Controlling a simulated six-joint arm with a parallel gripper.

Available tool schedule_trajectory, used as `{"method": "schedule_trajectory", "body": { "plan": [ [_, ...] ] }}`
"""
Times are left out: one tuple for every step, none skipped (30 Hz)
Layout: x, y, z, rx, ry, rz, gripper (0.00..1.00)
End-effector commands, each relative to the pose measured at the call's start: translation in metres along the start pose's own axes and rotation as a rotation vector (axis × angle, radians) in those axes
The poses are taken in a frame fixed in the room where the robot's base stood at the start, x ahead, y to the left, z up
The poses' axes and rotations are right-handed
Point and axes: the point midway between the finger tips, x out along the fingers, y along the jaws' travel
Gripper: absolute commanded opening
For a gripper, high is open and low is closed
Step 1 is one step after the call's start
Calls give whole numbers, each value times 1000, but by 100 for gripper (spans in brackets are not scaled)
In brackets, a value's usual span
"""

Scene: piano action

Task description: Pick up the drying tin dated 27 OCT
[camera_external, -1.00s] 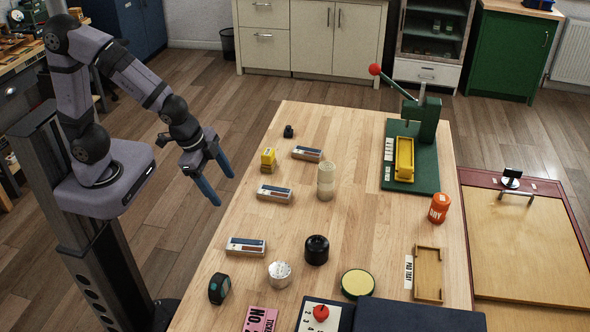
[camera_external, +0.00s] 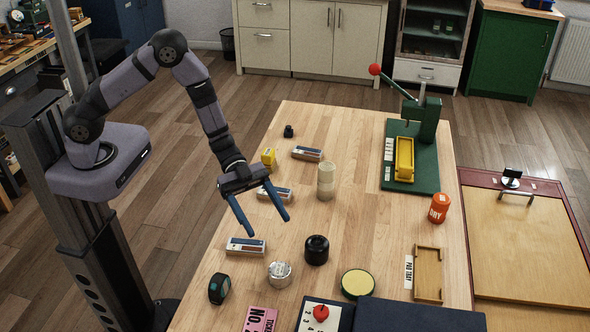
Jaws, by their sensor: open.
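Three small flat boxes with white and dark-striped tops lie on the wooden bench and may be the drying tins: a far one (camera_external: 308,154), a middle one (camera_external: 286,195) and a near one (camera_external: 245,248). Their labels are too small to read, so I cannot tell which is dated 27 OCT. My gripper (camera_external: 268,226) is open and empty, its blue fingers pointing down above the left part of the bench. In the picture it lies between the middle and near boxes, and one finger partly covers the middle box.
A yellow block (camera_external: 268,157), pale cylinder (camera_external: 326,181), black roll (camera_external: 316,250), silver tin (camera_external: 279,273) and dark round-faced device (camera_external: 219,288) stand around. A green lever press (camera_external: 424,120), orange DRY can (camera_external: 439,208) and wooden pad tray (camera_external: 429,275) are at right. Bare wood separates them.

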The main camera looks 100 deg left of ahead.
Motion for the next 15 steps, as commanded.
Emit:
{"method": "schedule_trajectory", "body": {
  "plan": [
    [6, 1, 18, -6, -2, 3, 68],
    [9, 1, 26, -7, -3, 2, 68],
    [13, 1, 36, -5, -3, 1, 68],
    [16, 1, 44, -5, -3, 1, 68],
    [19, 1, 52, -4, -3, 1, 68],
    [22, 1, 61, -4, -3, 0, 68],
    [25, 0, 69, -2, -3, -1, 68],
    [28, 0, 75, -3, -3, -1, 68],
    [30, 1, 83, -2, -3, -1, 68],
    [32, 0, 88, -1, -2, -1, 68],
    [34, 0, 92, 1, -2, -2, 68],
    [36, 0, 97, 1, -2, -1, 68],
    [37, 0, 100, 2, -1, -2, 68],
    [38, 0, 102, 2, -2, -2, 68],
    [39, 0, 105, 2, -2, -2, 68]
  ]
}}
